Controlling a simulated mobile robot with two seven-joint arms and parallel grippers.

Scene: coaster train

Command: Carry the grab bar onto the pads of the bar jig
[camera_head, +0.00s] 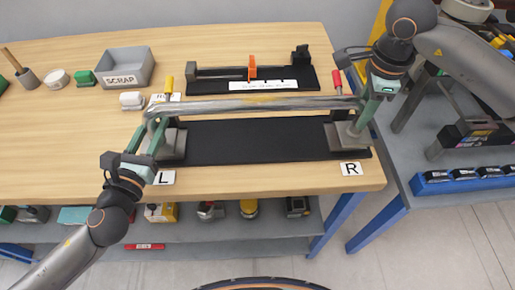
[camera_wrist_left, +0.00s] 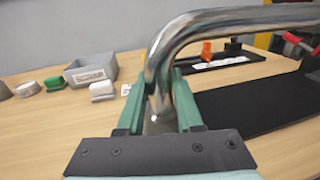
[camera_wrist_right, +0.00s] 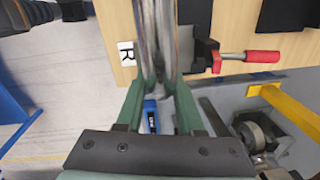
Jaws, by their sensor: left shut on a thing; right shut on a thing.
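The chrome grab bar (camera_head: 262,104) spans left to right above the black base of the bar jig (camera_head: 250,142). My left gripper (camera_head: 153,135) is shut on the bar's left bent end, also seen in the left wrist view (camera_wrist_left: 158,90). My right gripper (camera_head: 370,108) is shut on its right end, seen in the right wrist view (camera_wrist_right: 155,65). The jig has a grey left block (camera_head: 173,147) and a grey right block (camera_head: 344,137), near the L and R labels. The bar appears to be held above them; I cannot tell whether it touches the pads.
Behind the jig is a black fixture (camera_head: 207,88) with an orange upright piece (camera_head: 252,67). A grey SCRAP bin (camera_head: 124,68) and small blocks stand at the back left. A grey cart (camera_head: 480,187) with blue-fronted items is at right. A red-handled clamp (camera_wrist_right: 262,56) shows near the right gripper.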

